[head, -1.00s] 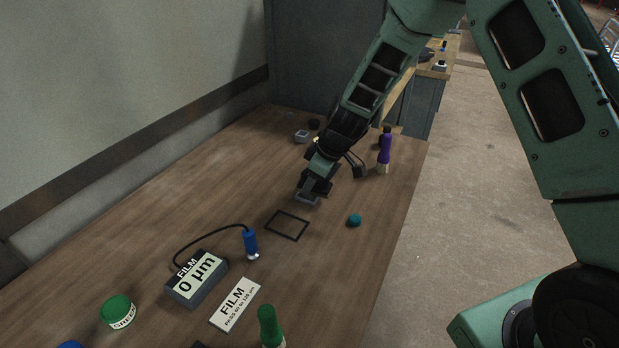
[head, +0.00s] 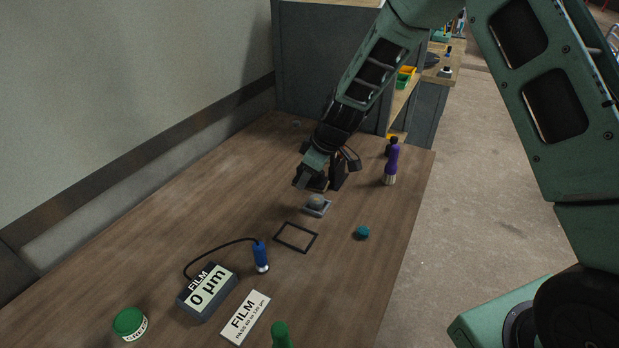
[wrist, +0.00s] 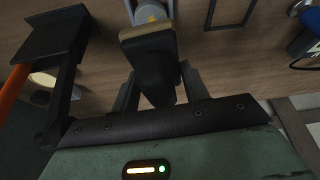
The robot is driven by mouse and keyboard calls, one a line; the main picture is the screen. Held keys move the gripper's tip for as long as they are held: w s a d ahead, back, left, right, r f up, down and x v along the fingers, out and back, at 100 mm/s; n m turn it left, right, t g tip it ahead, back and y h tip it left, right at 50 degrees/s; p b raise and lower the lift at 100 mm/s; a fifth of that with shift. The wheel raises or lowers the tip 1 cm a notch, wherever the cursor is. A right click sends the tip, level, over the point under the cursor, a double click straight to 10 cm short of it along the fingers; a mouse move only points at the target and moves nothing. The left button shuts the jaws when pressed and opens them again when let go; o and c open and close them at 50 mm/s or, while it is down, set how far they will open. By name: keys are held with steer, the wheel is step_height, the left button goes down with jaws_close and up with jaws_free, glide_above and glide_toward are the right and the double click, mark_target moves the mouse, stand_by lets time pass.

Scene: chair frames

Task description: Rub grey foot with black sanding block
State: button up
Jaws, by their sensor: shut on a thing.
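My gripper (head: 318,180) is shut on the black sanding block. In the wrist view the black block (wrist: 152,72), with a tan strip along its far edge, sits between my gripper's fingers (wrist: 160,88). The grey foot (head: 317,209) stands on the bench just below and in front of my gripper in the head view; it has a square base and a rounded top. It also shows at the top of the wrist view (wrist: 150,12), just beyond the tan edge. A small gap seems to separate block and foot, but contact is hard to judge.
A black square frame outline (head: 296,237) lies in front of the foot. A teal cap (head: 362,232) and purple bottle (head: 390,164) stand to the right. A film gauge (head: 207,292) with blue probe (head: 261,256), a label card (head: 246,318) and a green-lidded jar (head: 130,323) are nearer.

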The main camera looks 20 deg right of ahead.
steer(key=shift+r+p, duration=1.1)
steer(key=shift+r, duration=0.9)
